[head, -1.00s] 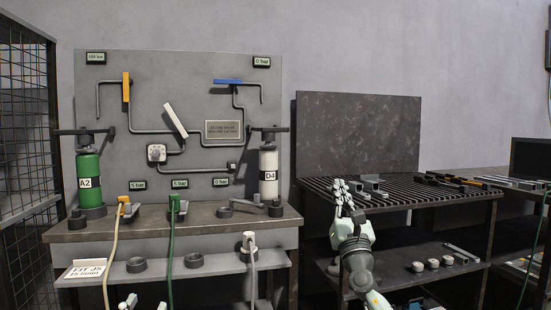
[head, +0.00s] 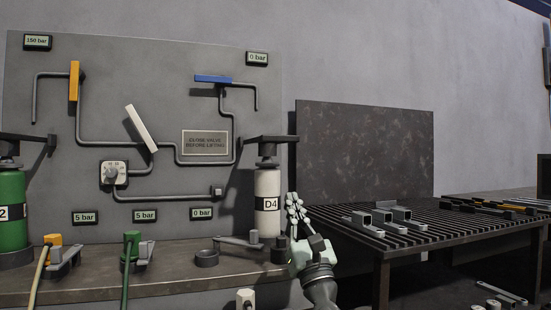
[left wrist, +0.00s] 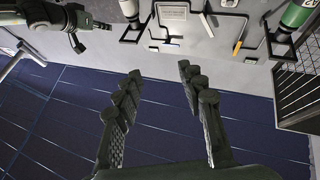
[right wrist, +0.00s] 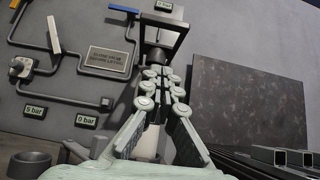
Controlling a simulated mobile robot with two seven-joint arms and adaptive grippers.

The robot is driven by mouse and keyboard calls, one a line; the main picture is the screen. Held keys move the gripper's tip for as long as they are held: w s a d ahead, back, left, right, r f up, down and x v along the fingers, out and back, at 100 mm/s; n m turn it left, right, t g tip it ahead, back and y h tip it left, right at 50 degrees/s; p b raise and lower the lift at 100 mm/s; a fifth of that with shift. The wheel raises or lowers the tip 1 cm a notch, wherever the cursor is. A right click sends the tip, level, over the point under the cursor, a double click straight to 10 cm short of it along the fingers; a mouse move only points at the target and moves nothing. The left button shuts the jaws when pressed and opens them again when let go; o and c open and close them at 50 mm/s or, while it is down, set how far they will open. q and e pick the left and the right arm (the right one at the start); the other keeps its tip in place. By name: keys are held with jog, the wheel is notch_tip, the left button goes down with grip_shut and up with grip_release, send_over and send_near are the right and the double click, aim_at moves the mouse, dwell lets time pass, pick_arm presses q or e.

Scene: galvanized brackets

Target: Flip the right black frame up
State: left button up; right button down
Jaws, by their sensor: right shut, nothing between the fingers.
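The right black frame (head: 272,139) sticks out level at the top of the white D4 cylinder (head: 267,189) in the head view. It also shows in the right wrist view (right wrist: 182,35), beyond my fingertips. My right gripper (head: 293,200) is upright, shut and empty, just right of the D4 cylinder and below the frame. In the right wrist view its fingers (right wrist: 160,78) point up at the frame and partly cover the cylinder; no contact with the frame shows. My left gripper (left wrist: 158,70) is open and empty, over the blue floor.
A second black frame (head: 30,140) tops the green cylinder (head: 10,207) at left. The panel behind has pipes, a blue handle (head: 213,79) and a sign (head: 205,142). A slatted table (head: 450,235) with brackets stands at right. A grey clamp (head: 240,241) lies near the cylinder's foot.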

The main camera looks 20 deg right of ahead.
jog(key=shift+s+r, duration=0.1)
dwell(0.3)
pick_arm(q)
notch_tip(320, 180, down, 9)
jog(key=w+a+g+y+p, duration=0.1)
jog(key=w+g+y+p, duration=0.1)
jog(key=g, duration=0.3)
jog(key=shift+w+a+r, duration=0.15)
jog(key=shift+w+r, duration=0.05)
jog(key=shift+w, duration=0.05)
pick_arm(e)
jog(key=s+r+x, duration=0.2)
jog(key=x, duration=1.1)
pick_arm(q)
jog(key=shift+f+p, duration=0.1)
jog(key=shift+p, duration=0.2)
